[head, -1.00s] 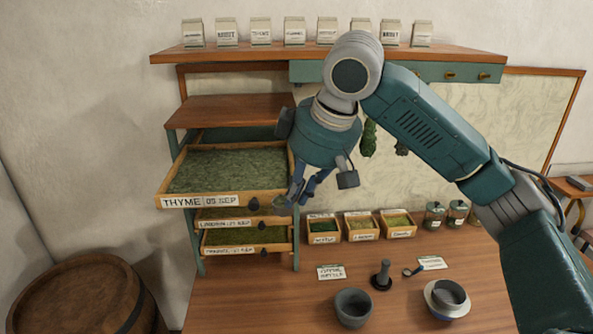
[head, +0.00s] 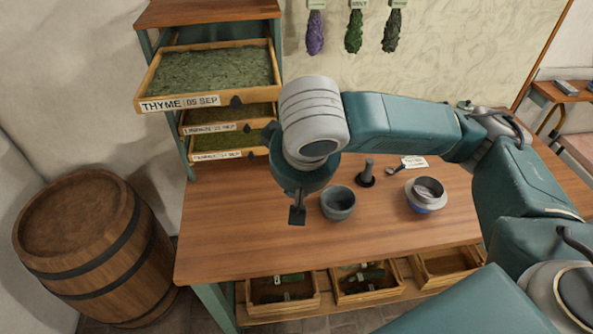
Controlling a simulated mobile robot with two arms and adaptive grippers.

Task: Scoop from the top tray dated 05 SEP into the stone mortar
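The top tray (head: 215,70), labelled THYME 05 SEP, sticks out of the drying rack at upper left, full of green-grey herb. Its front carries a dark round knob. The stone mortar (head: 338,203) is a grey bowl on the wooden table, and its visible inside looks empty. A dark pestle (head: 366,172) stands upright behind it. My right gripper (head: 297,216) points down over the table, just left of the mortar and apart from it in the picture. Its fingers show edge-on and small, so their opening is unclear. My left gripper is out of view.
Two lower trays (head: 228,113) sit under the top one. A metal cup rests in a blue-white bowl (head: 428,193) at right, near a small spoon (head: 396,171). A barrel (head: 95,245) stands left. The table's front left (head: 235,240) is clear.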

